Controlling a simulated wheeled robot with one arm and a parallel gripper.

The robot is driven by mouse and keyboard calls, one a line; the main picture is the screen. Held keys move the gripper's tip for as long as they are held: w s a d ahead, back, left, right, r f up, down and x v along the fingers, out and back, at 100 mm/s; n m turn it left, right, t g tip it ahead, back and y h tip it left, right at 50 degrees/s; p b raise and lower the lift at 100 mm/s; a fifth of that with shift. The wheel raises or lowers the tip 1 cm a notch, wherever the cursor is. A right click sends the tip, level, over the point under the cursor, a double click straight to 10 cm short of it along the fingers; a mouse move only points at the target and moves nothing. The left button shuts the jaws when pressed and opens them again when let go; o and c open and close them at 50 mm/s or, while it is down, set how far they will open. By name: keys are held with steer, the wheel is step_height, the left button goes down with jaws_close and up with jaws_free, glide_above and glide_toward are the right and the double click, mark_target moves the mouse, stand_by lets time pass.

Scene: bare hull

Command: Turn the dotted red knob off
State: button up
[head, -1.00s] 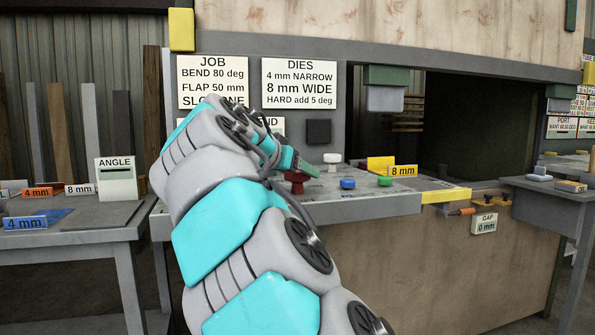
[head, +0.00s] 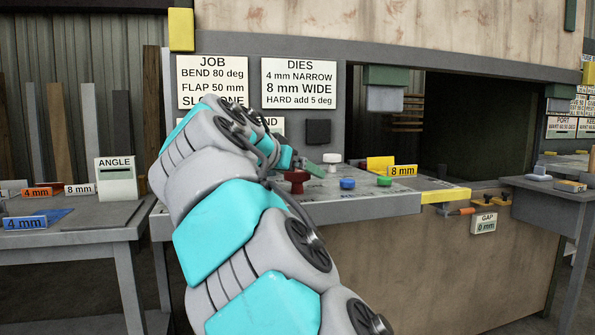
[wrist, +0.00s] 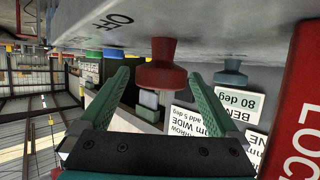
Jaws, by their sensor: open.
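The red knob (head: 297,180) stands on the grey control panel (head: 375,204) in the head view. In the wrist view, which is upside down, the red knob (wrist: 160,76) hangs near the middle, close to the word OFF on the panel. I cannot make out dots on it. My gripper (wrist: 158,88) is open, with one green finger on each side of the red knob and visible gaps between. In the head view my gripper (head: 308,166) is mostly hidden by my arm, just behind and above the knob.
A white knob (head: 332,161), a blue knob (head: 347,184) and a green knob (head: 384,181) stand nearby on the panel. A blue-grey knob (wrist: 230,73) is right of the gripper in the wrist view. A large red sign (wrist: 295,110) fills that view's right edge.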

steer(key=v, duration=0.7)
steer(key=shift+s+a+r+b, duration=0.15)
steer(key=shift+s+r+b, duration=0.05)
steer(key=shift+s+b, duration=0.15)
